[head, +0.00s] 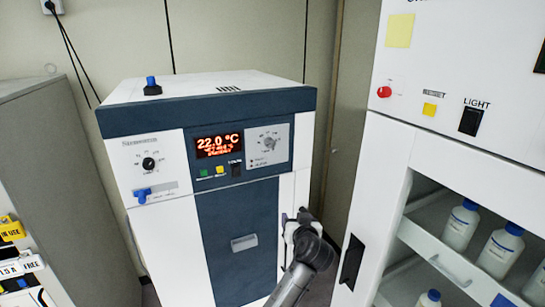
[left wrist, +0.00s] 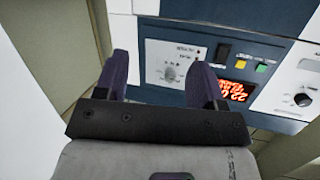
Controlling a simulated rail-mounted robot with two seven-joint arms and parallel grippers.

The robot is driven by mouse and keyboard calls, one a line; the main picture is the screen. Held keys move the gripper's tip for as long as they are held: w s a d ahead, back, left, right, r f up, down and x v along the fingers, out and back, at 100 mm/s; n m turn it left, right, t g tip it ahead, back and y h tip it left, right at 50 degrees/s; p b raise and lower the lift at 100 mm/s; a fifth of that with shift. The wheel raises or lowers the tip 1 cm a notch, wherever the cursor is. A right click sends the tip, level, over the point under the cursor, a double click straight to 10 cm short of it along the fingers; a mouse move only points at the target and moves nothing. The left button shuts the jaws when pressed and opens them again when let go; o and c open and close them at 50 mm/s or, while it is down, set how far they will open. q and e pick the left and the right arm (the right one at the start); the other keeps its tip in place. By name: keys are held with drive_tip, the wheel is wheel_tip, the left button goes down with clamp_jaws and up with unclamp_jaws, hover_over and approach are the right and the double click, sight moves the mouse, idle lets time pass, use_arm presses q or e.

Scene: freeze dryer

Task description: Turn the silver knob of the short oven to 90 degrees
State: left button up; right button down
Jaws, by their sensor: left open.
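The short oven (head: 200,255) is a white and dark blue cabinet with a red display reading 22.0 °C. Its silver knob (head: 269,142) sits on a grey dial plate right of the display. The silver knob also shows in the left wrist view (left wrist: 170,73), where the panel appears upside down. My left gripper (head: 299,217) is in front of the oven's right edge, below the knob. In the left wrist view its two purple fingers (left wrist: 160,75) are open and empty. The knob appears between them, apart from the fingers. My right gripper is not in view.
A black knob (head: 148,163) and blue valve (head: 142,195) are on the oven's left panel. Green and yellow buttons (head: 220,170) and a black switch (head: 236,168) lie under the display. A white cabinet (head: 430,150) with bottles stands close on the right.

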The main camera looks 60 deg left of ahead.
use_arm(q)
drive_tip(key=w+a+r+n+g+y+b, duration=0.1)
drive_tip(key=w+a+r+n+y+b, duration=0.2)
drive_tip(key=r, duration=0.4)
drive_tip(key=n+g, duration=0.2)
drive_tip(key=n, duration=0.2)
approach(271, 144)
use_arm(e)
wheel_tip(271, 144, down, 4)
use_arm(q)
drive_tip(key=shift+y, duration=0.4)
drive_tip(key=a+p, duration=0.1)
drive_tip(key=a, duration=0.1)
drive_tip(key=w+a+p, duration=0.1)
drive_tip(key=a, duration=0.2)
drive_tip(key=a+p, duration=0.1)
drive_tip(key=a, duration=0.1)
drive_tip(key=shift+w+a+f, duration=0.15)
drive_tip(key=shift+w+a, duration=0.2)
drive_tip(key=shift+w, duration=0.05)
drive_tip(key=shift+w+a+f+p, duration=0.15)
drive_tip(key=shift+a+p, duration=0.3)
drive_tip(key=shift+a, duration=0.4)
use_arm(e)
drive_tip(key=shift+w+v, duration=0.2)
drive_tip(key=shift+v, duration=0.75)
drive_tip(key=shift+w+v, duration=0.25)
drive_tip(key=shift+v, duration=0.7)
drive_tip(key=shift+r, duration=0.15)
